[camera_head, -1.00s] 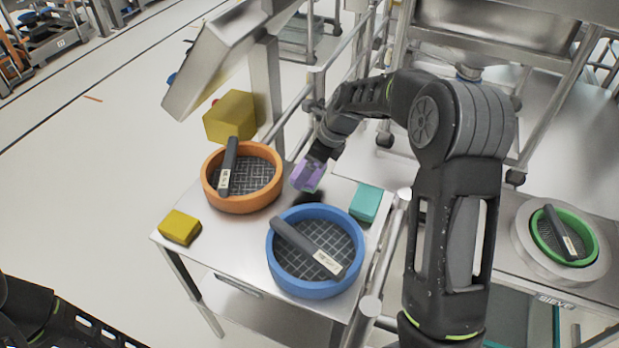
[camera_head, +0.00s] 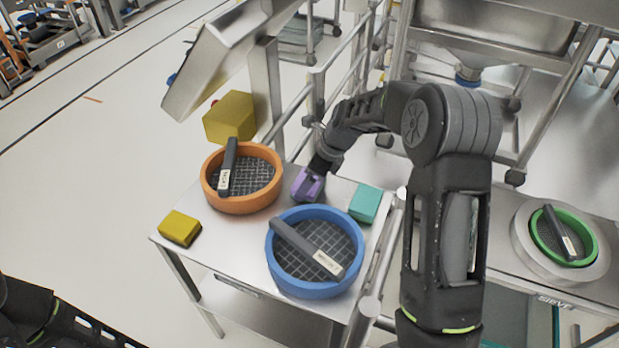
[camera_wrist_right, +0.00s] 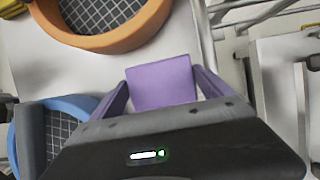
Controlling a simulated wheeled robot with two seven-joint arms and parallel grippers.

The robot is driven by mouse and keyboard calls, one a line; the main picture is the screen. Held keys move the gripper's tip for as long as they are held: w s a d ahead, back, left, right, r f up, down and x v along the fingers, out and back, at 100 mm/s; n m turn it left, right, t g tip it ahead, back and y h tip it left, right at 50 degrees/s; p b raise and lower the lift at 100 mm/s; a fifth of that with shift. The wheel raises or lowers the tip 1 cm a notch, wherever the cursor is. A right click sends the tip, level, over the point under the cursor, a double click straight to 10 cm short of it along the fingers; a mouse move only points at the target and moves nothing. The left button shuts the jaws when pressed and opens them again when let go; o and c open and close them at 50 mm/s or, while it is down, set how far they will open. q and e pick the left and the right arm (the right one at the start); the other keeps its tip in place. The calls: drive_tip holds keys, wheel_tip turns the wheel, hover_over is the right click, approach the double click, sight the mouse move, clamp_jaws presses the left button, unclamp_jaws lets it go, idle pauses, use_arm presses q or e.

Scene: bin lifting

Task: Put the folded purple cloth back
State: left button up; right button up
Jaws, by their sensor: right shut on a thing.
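The folded purple cloth (camera_head: 302,188) is at the steel table, between the orange-rimmed sieve and the blue-rimmed sieve. It appears to rest on or just above the tabletop. My right gripper (camera_head: 313,178) comes down on it from behind and is shut on it. In the right wrist view the cloth (camera_wrist_right: 162,85) sits between the two fingers of the gripper (camera_wrist_right: 162,92). The cloth's far side is hidden in the head view. Only part of my left arm shows at the bottom left, without its gripper.
The steel table (camera_head: 185,258) holds an orange sieve (camera_head: 240,205), a blue sieve (camera_head: 308,288), a yellow folded cloth (camera_head: 179,228) and a teal folded cloth (camera_head: 364,203). Each sieve has a dark bar across it. A yellow box (camera_head: 228,118) is behind the orange sieve. Metal rails border the table.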

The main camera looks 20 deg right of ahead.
drive_tip(key=o, duration=1.2)
drive_tip(key=shift+o, duration=0.2)
drive_tip(key=v, duration=1.2)
drive_tip(key=shift+r, duration=0.15)
